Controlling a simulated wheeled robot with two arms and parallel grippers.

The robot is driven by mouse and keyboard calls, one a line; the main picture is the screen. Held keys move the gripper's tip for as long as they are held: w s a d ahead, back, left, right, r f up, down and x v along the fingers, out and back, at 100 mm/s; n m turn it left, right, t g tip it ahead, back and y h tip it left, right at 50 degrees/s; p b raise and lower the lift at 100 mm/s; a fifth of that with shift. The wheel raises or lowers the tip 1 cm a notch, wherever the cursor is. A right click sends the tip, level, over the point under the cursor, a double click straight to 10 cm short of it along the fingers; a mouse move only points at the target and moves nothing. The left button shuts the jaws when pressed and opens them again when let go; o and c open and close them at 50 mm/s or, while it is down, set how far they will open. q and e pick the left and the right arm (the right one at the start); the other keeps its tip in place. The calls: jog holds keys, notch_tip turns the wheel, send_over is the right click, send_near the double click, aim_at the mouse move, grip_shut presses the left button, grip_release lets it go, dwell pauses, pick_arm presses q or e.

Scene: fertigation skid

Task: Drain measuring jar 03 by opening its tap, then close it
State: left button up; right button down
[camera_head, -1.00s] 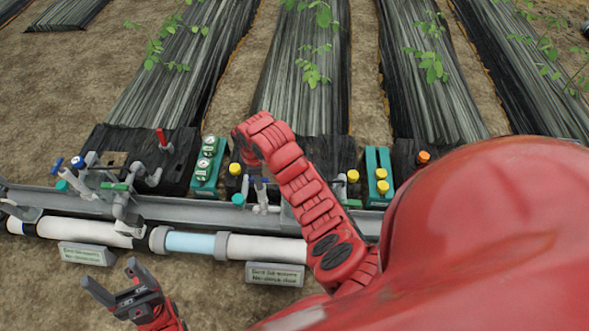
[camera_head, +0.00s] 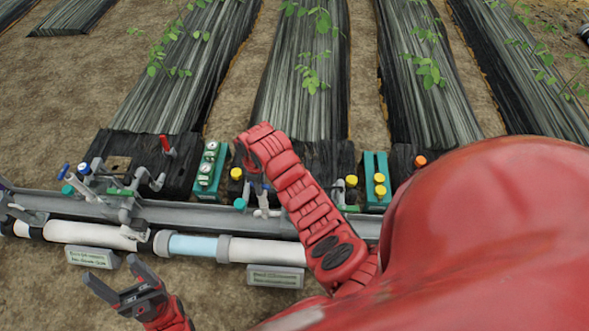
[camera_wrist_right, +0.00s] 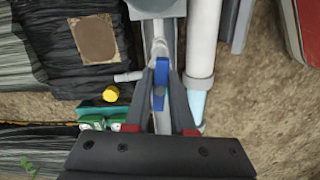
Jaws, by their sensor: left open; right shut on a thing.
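In the right wrist view, my right gripper (camera_wrist_right: 161,72) is shut on a blue tap lever (camera_wrist_right: 160,90), with a dark finger on either side of it. In the head view, my right arm reaches to the grey rail and its bent wrist hides most of that gripper and the tap. No jar number is readable, so I cannot tell which jar this lever serves. A light blue pipe section (camera_head: 192,245) lies in front of the rail, between white pipe lengths. My left gripper (camera_head: 112,270) is open and empty, over the soil in front of the pipe.
A teal gauge box (camera_head: 209,170) and a teal box with yellow knobs (camera_head: 377,180) stand behind. Two labels (camera_head: 93,257) (camera_head: 275,277) have unreadable text.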

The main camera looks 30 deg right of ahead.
jog(key=m+p, duration=0.8)
jog(key=m, duration=0.1)
jog(key=m+p, duration=0.4)
jog(key=shift+r, duration=0.35)
jog(key=shift+f+m, duration=0.1)
jog(key=shift+m, duration=0.8)
jog(key=shift+f+m+p, duration=0.25)
jog(key=shift+m+p, duration=0.05)
jog(key=shift+m, duration=0.4)
jog(key=c, duration=0.7)
grip_release()
notch_tip(320, 180, up, 10)
jog(key=p, duration=1)
jog(key=shift+r, duration=0.2)
jog(key=shift+f, duration=0.15)
